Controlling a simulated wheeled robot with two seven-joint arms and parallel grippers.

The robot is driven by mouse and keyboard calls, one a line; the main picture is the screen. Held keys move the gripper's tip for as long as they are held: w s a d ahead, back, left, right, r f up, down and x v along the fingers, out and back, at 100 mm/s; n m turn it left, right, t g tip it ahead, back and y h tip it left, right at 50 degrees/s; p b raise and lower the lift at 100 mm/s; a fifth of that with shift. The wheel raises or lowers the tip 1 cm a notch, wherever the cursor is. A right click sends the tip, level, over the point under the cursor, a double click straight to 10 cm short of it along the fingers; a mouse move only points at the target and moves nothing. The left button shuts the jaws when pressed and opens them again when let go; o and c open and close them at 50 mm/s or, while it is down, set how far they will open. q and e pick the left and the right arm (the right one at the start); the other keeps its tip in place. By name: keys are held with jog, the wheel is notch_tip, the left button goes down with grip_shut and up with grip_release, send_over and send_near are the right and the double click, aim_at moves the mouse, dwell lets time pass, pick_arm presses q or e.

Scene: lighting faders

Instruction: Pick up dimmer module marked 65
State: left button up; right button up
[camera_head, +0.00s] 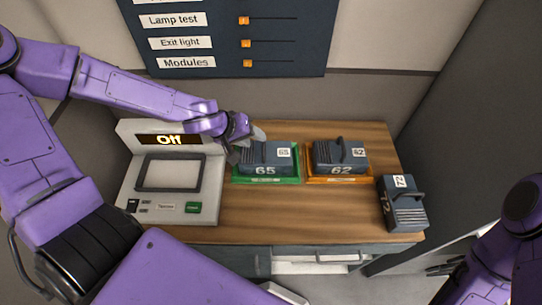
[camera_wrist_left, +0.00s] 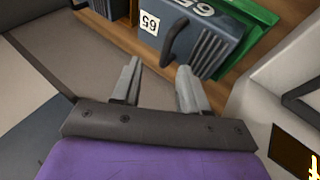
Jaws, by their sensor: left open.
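The dimmer module marked 65 (camera_head: 266,158) is a dark blue-grey box with ribs, a handle and a white 65 label. It sits in a green tray (camera_head: 267,181) on the wooden table. In the left wrist view the module (camera_wrist_left: 208,30) shows at the top, its dark handle in front of the fingers. My left gripper (camera_head: 248,143) is at the module's back left side. In the left wrist view its two fingers (camera_wrist_left: 158,82) are apart, with nothing between them, short of the handle. My right gripper (camera_head: 440,269) is at the lower right, far from the module; its jaws are unclear.
Module 62 (camera_head: 340,156) sits in an orange tray (camera_head: 340,180) to the right. Module 72 (camera_head: 403,206) is at the table's right edge. A grey console (camera_head: 168,207) reading "Off" stands at left. A slider panel (camera_head: 300,60) hangs behind. The table's front middle is clear.

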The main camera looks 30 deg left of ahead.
aim_at(263, 144)
pick_arm(q)
jog(key=shift+a+f, duration=0.15)
jog(key=shift+f, duration=0.5)
jog(key=b+x, duration=0.1)
jog(key=x, duration=0.1)
jog(key=b+x, duration=0.1)
jog(key=x, duration=0.2)
jog(key=shift+w+a, duration=0.2)
jog(key=shift+w, duration=0.1)
jog(key=shift+w+d+f, duration=0.1)
jog(key=shift+w, duration=0.05)
grip_shut()
dwell(0.4)
